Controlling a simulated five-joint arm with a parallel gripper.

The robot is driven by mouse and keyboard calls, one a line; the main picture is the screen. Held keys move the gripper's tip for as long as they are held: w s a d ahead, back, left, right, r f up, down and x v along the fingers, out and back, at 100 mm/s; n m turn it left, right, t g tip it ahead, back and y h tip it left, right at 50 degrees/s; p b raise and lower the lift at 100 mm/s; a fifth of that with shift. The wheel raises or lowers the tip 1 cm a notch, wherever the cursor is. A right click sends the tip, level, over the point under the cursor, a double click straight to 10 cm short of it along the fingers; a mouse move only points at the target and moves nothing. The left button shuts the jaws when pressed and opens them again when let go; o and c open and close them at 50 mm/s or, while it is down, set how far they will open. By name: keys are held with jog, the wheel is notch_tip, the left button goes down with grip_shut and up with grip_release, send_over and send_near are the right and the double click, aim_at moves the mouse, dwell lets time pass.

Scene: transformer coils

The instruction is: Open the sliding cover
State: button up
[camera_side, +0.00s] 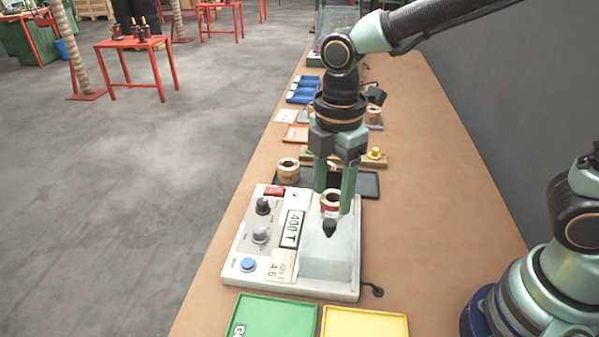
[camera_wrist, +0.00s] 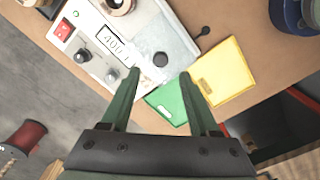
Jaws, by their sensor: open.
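The sliding cover (camera_side: 327,258) is a pale grey, box-like cover on the right part of a white control unit (camera_side: 238,277). A black knob (camera_side: 329,228) stands up from it. In the wrist view the knob (camera_wrist: 160,59) lies between the lines of my two fingers, just beyond their tips. My gripper (camera_side: 333,198) points down above the unit, open and empty, with its green fingers apart. The fingers are apart from the knob; the exact height gap is hard to tell. A red-and-tan coil (camera_side: 330,199) shows between the fingers in the side view.
The unit carries a red switch (camera_side: 274,191), dark and grey dials, a blue button (camera_side: 248,265) and a "400 T" label (camera_side: 291,229). Green (camera_side: 270,318) and yellow (camera_side: 364,324) trays lie in front. Another coil (camera_side: 288,170) and a dark tray (camera_side: 366,184) are behind.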

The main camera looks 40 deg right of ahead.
notch_tip(320, 180, up, 6)
jog(key=shift+f, duration=0.1)
dwell(0.4)
jog(key=s+d+r+m+t, duration=0.1)
jog(key=s+d+m+t, duration=0.2)
jog(key=d+m, duration=1.2)
jog(key=m+t, duration=0.2)
jog(key=m, duration=0.1)
jog(key=shift+r+t, duration=0.3)
jog(key=shift+r, duration=0.1)
